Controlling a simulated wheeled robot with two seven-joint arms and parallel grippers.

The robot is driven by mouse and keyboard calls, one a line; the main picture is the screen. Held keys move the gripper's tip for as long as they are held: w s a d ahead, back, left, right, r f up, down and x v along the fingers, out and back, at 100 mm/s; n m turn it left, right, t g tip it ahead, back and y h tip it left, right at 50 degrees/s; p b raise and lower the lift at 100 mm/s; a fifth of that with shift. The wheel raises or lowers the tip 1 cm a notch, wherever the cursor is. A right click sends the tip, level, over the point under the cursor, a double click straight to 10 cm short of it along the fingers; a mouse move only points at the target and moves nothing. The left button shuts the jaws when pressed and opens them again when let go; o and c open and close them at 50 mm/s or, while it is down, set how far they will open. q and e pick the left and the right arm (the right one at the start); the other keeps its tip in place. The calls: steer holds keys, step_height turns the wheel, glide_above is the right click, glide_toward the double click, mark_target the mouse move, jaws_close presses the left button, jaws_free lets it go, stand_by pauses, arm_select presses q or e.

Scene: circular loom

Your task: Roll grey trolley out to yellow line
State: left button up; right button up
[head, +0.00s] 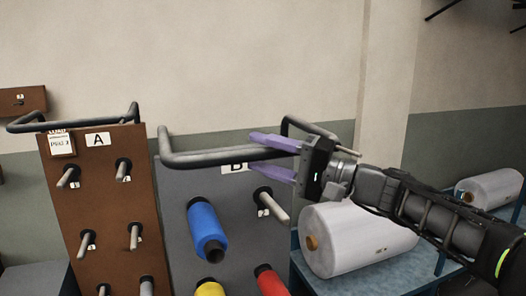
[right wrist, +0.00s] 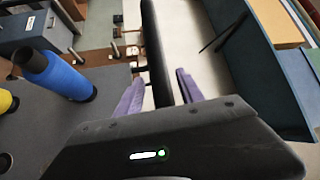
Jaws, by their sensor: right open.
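The grey trolley (head: 177,190), labelled B, stands at the middle of the head view with blue, yellow and red spools on its pegs. Its dark handle bar (head: 205,158) runs along the top. My right gripper (head: 270,156) is open at the bar, with one purple finger above it and one below. In the right wrist view the bar (right wrist: 155,50) passes between the two fingers; I cannot tell whether they touch it. My left gripper and the yellow line are not in view.
The brown trolley (head: 95,205), labelled A, stands close on the left with mostly bare pegs. A blue table (head: 395,277) with a large white roll (head: 350,238) is close on the right. Another white roll (head: 492,188) lies farther right. The wall is behind.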

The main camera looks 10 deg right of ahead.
steer(key=shift+a, duration=0.1)
jaws_close()
steer(key=shift+f, duration=0.2)
stand_by(1.1)
